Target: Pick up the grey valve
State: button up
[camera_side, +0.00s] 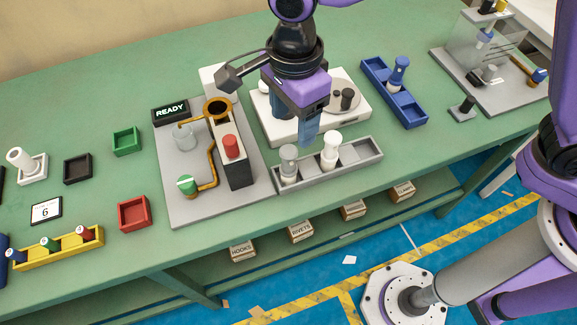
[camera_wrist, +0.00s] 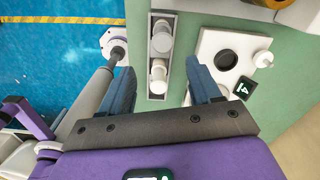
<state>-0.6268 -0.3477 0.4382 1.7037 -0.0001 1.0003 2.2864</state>
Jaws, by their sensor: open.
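The grey valve (camera_side: 289,165) stands upright in the left end of the grey compartment tray (camera_side: 362,170). In the wrist view it appears as the upper of two round tops (camera_wrist: 161,39), and the tray's rim (camera_wrist: 150,93) runs up the picture. A white valve (camera_side: 331,150) stands upright in the same tray, to the right of the grey one; it is the lower top in the wrist view (camera_wrist: 158,75). My gripper (camera_side: 296,125) is open and empty, pointing down above and behind the tray, apart from both valves. Its two blue fingers (camera_wrist: 160,72) spread wide across the tray's line in the wrist view.
A white fixture (camera_side: 355,98) with dark parts stands behind the tray. The grey board (camera_side: 180,212) with pipes and a red-capped dark block (camera_side: 236,162) is close on the left. A blue tray (camera_side: 385,93) lies back right. Other tray compartments look empty.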

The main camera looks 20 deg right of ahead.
aim_at(293, 151)
notch_tip(293, 151, down, 9)
jog(key=shift+w+a+f, duration=0.1)
jog(key=shift+a+f, duration=0.05)
jog(key=shift+f, duration=1.2)
jog(key=shift+w+a+f, duration=0.1)
jog(key=shift+a+f, duration=0.05)
jog(key=shift+f, duration=1.2)
jog(key=c, duration=1.1)
